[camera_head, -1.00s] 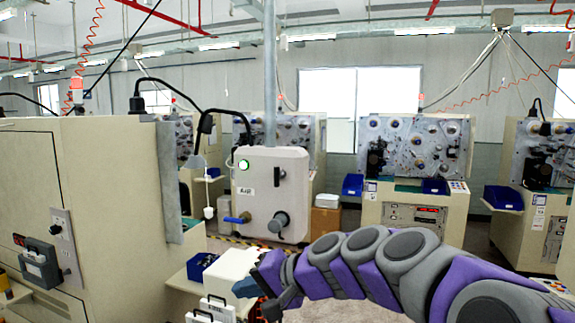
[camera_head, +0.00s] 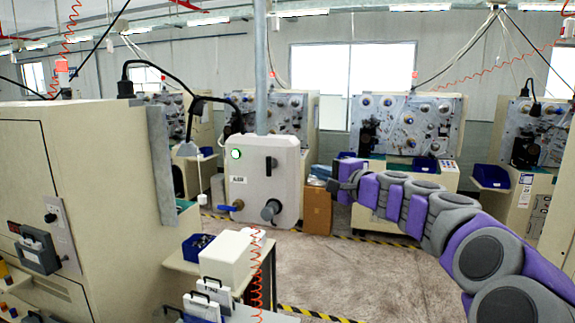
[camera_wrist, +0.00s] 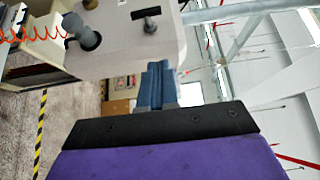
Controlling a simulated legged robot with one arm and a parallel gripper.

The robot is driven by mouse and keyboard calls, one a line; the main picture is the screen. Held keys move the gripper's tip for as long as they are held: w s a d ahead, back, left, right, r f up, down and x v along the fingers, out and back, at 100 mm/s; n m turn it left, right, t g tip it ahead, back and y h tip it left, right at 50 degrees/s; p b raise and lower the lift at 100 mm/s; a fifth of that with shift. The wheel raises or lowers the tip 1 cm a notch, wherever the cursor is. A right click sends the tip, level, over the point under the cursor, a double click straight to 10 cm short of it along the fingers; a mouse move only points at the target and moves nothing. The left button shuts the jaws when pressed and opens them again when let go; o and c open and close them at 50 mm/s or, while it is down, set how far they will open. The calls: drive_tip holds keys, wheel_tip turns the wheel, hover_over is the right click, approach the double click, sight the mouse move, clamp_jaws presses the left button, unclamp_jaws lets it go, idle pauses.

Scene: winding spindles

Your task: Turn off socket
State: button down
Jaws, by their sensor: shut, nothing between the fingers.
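A white socket box (camera_head: 262,190) is fixed to a grey vertical pole in the middle of the head view. Its front has a lit green lamp (camera_head: 236,154), a black switch handle (camera_head: 269,166), a blue lever (camera_head: 229,207) and a grey round plug (camera_head: 270,209). The handle looks upright in the head view. In the wrist view the box (camera_wrist: 110,55) is turned sideways at the top, with the black handle (camera_wrist: 146,12) and the grey plug (camera_wrist: 83,34) showing. My gripper (camera_head: 335,186) is shut and empty, to the right of the box. Its blue fingers (camera_wrist: 157,72) lie near the box edge in the wrist view.
A beige cabinet (camera_head: 95,190) stands at the left. A small table with a white case (camera_head: 226,256) and a blue bin (camera_head: 196,246) stands in front of the box. A cardboard box (camera_head: 318,212) is behind my gripper. The floor (camera_head: 350,270) at centre right is clear.

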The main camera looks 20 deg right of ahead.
drive_tip(key=p, duration=0.1)
approach(269, 167)
drive_tip(key=w+d+r, duration=0.2)
drive_tip(key=w+d, duration=0.1)
drive_tip(key=w, duration=0.2)
drive_tip(key=shift+w+a+f+p, duration=0.25)
drive_tip(key=shift+w+a+p, duration=0.05)
drive_tip(key=shift+w+a, duration=0.6)
drive_tip(key=shift+w+a+r, duration=0.1)
drive_tip(key=shift+w+a, duration=0.05)
drive_tip(key=shift+a, duration=0.8)
drive_tip(key=shift+d, duration=0.1)
drive_tip(key=shift+r+p, duration=0.2)
drive_tip(key=shift+p, duration=0.25)
drive_tip(key=shift+g, duration=0.3)
